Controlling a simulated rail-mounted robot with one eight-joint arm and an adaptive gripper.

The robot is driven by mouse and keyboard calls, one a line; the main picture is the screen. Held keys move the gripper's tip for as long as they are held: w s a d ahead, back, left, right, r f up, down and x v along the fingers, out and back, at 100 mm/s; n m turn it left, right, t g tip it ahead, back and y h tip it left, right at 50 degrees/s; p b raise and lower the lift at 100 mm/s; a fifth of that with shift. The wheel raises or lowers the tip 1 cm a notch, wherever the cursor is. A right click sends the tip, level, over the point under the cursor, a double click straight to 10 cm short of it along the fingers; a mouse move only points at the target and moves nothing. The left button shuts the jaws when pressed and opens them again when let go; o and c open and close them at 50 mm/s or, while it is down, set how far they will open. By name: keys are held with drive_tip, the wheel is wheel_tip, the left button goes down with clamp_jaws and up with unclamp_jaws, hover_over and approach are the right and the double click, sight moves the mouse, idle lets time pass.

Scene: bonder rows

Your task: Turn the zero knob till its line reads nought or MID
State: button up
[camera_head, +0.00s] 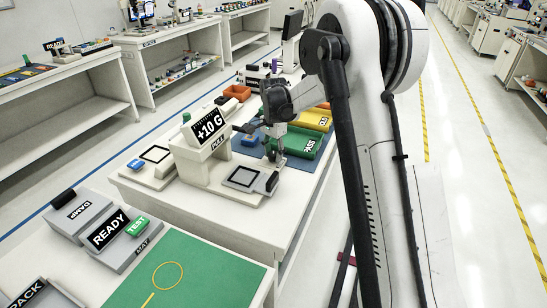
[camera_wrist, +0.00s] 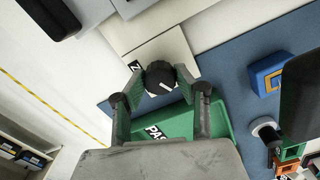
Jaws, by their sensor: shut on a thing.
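The zero knob (camera_wrist: 158,73) is a round black knob with a short white line, seen in the wrist view in front of a pale panel. The line slants toward the lower right there. My gripper (camera_wrist: 160,80) has its two fingers closed against the knob's two sides. In the head view my gripper (camera_head: 276,156) reaches down at the right side of the white pull tester (camera_head: 200,160), and the knob is hidden. The tester's display (camera_head: 209,126) reads +10 G, with PULL below it.
A green PASS tray (camera_head: 297,142) lies close behind my gripper; it also shows under the fingers in the wrist view (camera_wrist: 215,118). A yellow tray (camera_head: 312,119) and an orange bin (camera_head: 237,92) stand farther back. A blue block (camera_wrist: 268,75) stands on the blue mat.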

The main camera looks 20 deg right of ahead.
sight(274, 153)
drive_tip(key=n+b, duration=0.2)
drive_tip(key=n, duration=0.2)
drive_tip(key=shift+n, duration=0.3)
drive_tip(key=n+b, duration=0.1)
drive_tip(key=n, duration=0.3)
drive_tip(key=shift+n, duration=0.3)
drive_tip(key=n+b, duration=0.1)
drive_tip(key=n, duration=0.3)
drive_tip(key=shift+n, duration=0.3)
drive_tip(key=n+b, duration=0.1)
drive_tip(key=n, duration=0.3)
drive_tip(key=shift+n, duration=0.3)
drive_tip(key=o, duration=1.1)
wheel_tip(274, 153, up, 12)
drive_tip(key=shift+r, duration=0.1)
